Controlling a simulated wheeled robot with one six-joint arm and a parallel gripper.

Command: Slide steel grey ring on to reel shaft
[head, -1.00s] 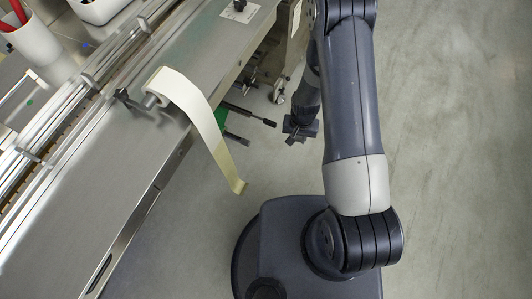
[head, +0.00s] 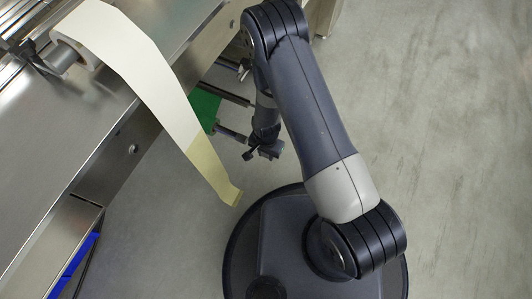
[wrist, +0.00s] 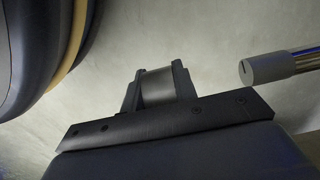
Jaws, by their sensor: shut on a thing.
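My gripper (head: 264,151) hangs beside the machine in the head view. In the wrist view my gripper (wrist: 158,88) is shut on the steel grey ring (wrist: 157,86), a short smooth metal band between the two dark fingers. In the wrist view a shaft (wrist: 298,62) with a grey end cap enters from the right, apart from the ring. In the head view a shaft (head: 229,133) sticks out of the machine's side close to my gripper. The ring cannot be made out in the head view.
A second rod (head: 235,95) sticks out above a green plate (head: 203,108). A cream film strip (head: 165,95) hangs over the steel machine table (head: 70,140), its end left of my gripper. The floor (head: 450,120) to the right is clear.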

